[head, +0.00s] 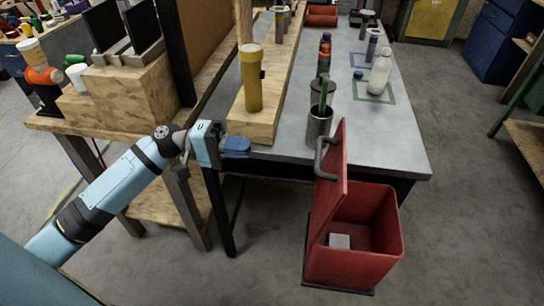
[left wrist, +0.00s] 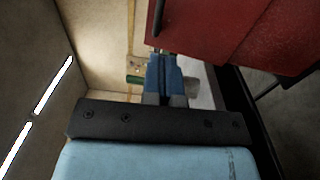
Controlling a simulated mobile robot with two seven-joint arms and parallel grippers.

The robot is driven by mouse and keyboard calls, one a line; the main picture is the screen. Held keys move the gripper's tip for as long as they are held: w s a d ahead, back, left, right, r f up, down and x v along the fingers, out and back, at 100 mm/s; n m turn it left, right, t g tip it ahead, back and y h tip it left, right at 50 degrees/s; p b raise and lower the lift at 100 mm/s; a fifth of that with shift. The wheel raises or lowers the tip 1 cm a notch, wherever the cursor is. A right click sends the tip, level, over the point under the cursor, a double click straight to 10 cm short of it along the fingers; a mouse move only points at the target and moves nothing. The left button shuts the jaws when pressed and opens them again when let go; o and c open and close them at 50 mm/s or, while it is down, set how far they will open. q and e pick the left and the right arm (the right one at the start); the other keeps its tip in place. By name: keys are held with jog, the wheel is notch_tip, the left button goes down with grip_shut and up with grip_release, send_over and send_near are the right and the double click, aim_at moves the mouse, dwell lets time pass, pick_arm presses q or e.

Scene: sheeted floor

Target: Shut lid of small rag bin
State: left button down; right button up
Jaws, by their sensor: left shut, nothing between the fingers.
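The small red rag bin (head: 355,266) stands on the floor at the front right corner of the grey table. Its red lid (head: 334,183) is raised and stands nearly upright on the bin's left side, with a dark handle (head: 323,158) on its outer left face. A small whitish thing (head: 340,241) lies inside. My left gripper (head: 236,147) is shut and empty, left of the lid and apart from it, by the table's front edge. In the left wrist view the gripper's blue fingers (left wrist: 163,75) are together below the red lid (left wrist: 220,28). My right gripper is not in view.
A wooden bench (head: 118,122) is at left. Floor right of the bin is clear.

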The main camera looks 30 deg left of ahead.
pick_arm(q)
jog(key=p+x, duration=0.1)
jog(key=x, duration=1.2)
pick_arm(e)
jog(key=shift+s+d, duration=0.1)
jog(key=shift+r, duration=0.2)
